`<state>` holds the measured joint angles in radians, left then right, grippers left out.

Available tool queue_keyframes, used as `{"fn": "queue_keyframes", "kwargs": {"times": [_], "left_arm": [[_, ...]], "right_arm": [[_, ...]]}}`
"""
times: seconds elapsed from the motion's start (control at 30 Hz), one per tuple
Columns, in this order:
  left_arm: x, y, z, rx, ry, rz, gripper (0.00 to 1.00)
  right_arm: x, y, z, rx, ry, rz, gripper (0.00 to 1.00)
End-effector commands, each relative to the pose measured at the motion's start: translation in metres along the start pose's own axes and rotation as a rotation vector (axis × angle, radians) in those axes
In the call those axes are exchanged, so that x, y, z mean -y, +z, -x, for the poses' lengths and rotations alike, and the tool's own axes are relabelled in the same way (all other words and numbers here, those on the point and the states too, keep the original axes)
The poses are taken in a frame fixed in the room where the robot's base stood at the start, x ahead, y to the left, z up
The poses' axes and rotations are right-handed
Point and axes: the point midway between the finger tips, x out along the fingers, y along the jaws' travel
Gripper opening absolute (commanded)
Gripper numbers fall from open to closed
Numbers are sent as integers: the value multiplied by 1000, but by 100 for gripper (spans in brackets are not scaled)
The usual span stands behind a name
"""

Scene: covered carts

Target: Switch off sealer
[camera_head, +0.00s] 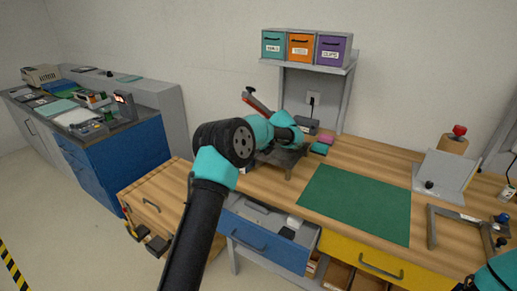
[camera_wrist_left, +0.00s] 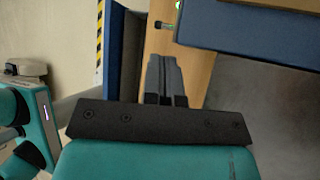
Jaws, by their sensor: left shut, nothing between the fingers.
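I cannot tell if these are the sealer's. My right arm shows at the bottom right corner, its gripper out of view.
A green mat (camera_head: 355,203) lies on the bench. A shelf holds teal (camera_head: 274,45), orange (camera_head: 300,46) and purple (camera_head: 333,50) bins. A blue drawer (camera_head: 262,240) is open below. A clamp frame (camera_head: 455,227) stands right. A blue cabinet (camera_head: 120,160) stands left.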

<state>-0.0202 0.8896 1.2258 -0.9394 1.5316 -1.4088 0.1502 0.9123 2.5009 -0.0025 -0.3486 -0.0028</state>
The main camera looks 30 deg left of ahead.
Motion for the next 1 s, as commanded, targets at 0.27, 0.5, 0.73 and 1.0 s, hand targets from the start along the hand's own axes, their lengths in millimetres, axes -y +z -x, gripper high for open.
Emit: {"fn": "queue_keyframes", "kwargs": {"times": [0.27, 0.5, 0.73, 1.0], "left_arm": [[0, 0, -48, -1, 3, 0, 0], [0, 0, -70, -1, 0, -1, 0], [0, 0, -72, -1, 0, 0, 0], [2, -2, -70, 1, -7, 0, 0]], "right_arm": [[0, 0, 0, 0, 0, 0, 43], [0, 0, 0, 0, 0, 0, 43], [0, 0, 0, 0, 0, 0, 43], [0, 0, 0, 0, 0, 0, 43]]}}
